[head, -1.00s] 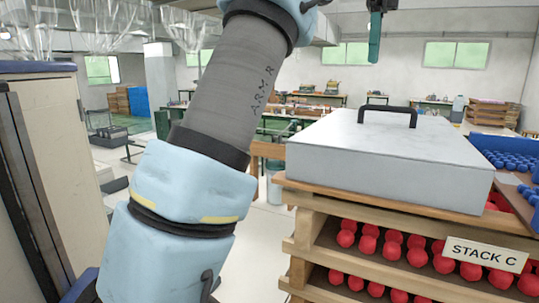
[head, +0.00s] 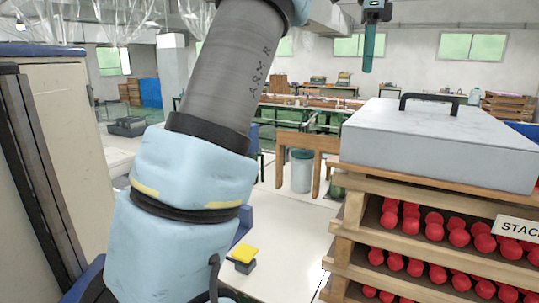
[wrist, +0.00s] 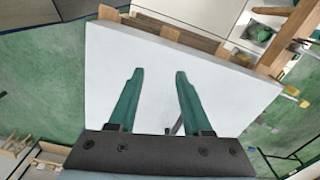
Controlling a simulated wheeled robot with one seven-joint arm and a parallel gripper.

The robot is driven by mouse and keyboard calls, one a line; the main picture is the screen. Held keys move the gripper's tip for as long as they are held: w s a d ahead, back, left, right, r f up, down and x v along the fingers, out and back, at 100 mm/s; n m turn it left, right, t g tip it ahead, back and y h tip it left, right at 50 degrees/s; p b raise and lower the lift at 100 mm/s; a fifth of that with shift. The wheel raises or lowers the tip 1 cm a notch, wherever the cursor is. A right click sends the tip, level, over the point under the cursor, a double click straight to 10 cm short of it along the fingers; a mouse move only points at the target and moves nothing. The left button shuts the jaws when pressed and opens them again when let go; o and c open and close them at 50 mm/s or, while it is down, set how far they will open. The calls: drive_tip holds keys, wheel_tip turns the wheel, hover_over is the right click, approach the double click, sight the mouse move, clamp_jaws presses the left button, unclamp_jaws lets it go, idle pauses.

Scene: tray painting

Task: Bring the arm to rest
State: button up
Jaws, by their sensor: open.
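My arm (head: 228,75) rises through the middle left of the head view, its grey link marked ARM R. My gripper (head: 369,45) shows at the top of the head view with teal fingers pointing down. In the wrist view my gripper (wrist: 157,77) has its two fingers well apart, with nothing held between them. A pale flat surface (wrist: 110,60) lies beyond the fingers in the wrist view; how far below them it is I cannot tell.
A grey lid with a black handle (head: 430,140) covers a stack of wooden trays (head: 349,215) holding red round parts, at right. A beige cabinet (head: 75,120) stands close at left. Benches stand behind.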

drive_tip(key=w+a+f+n+b, duration=0.1)
drive_tip(key=a+f+n, duration=0.4)
drive_tip(key=a+f, duration=0.45)
drive_tip(key=a+f+n+b, duration=0.2)
drive_tip(key=a+f+n, duration=0.35)
drive_tip(key=f, duration=0.65)
drive_tip(key=s+a+f+n+t+b, duration=0.1)
drive_tip(key=s+a+f+n, duration=0.8)
drive_tip(key=s+a+f, duration=0.5)
wheel_tip(320, 180, down, 3)
drive_tip(key=shift+s+r+b, duration=0.15)
drive_tip(key=shift+b, duration=0.15)
drive_tip(key=shift+n, duration=0.25)
